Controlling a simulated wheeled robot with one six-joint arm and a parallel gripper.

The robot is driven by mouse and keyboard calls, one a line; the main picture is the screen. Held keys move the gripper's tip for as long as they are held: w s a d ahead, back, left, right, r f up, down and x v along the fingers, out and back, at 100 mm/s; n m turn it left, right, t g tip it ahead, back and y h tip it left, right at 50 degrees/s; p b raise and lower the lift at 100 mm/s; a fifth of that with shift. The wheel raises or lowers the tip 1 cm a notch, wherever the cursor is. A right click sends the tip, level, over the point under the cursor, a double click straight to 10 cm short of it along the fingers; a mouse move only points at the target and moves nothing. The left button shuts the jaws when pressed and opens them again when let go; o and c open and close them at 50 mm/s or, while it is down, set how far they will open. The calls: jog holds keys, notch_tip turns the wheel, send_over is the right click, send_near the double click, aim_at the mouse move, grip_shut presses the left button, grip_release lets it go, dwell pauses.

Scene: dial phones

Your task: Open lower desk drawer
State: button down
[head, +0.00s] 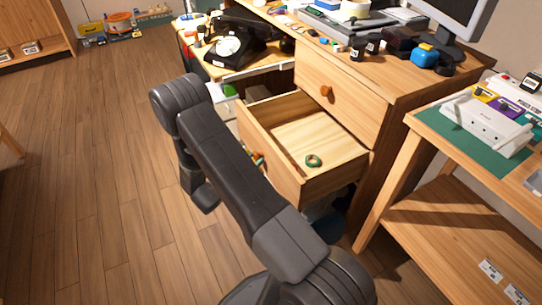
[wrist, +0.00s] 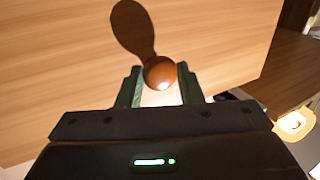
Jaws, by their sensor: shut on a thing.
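The lower desk drawer (head: 330,135) stands pulled out of the wooden desk, its pale inside showing. A small green ring (head: 313,160) lies in it. In the wrist view, its wooden front (wrist: 60,80) fills most of the picture. The round orange-brown knob (wrist: 160,73) sits between the two green fingertips of my gripper (wrist: 160,86), which is shut on it. In the head view my dark arm hides most of the gripper and part of the drawer front. The upper drawer (head: 345,100) with its orange knob (head: 326,91) is closed.
A desktop with a dial phone (head: 230,48), a monitor (head: 462,12) and small items is above. A table (head: 405,160) with a green mat and a white device (head: 487,122) stands at right. The wooden floor (head: 100,180) at left is clear.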

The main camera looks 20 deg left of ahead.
jog(key=s+a, duration=0.4)
jog(key=s, duration=0.1)
jog(key=shift+b, duration=0.3)
jog(key=c, duration=1)
grip_release()
jog(key=shift+s, duration=0.1)
jog(key=p+v, duration=0.2)
jog(key=v, duration=1.1)
jog(key=shift+s+a+p, duration=0.2)
jog(key=shift+s+p, duration=0.1)
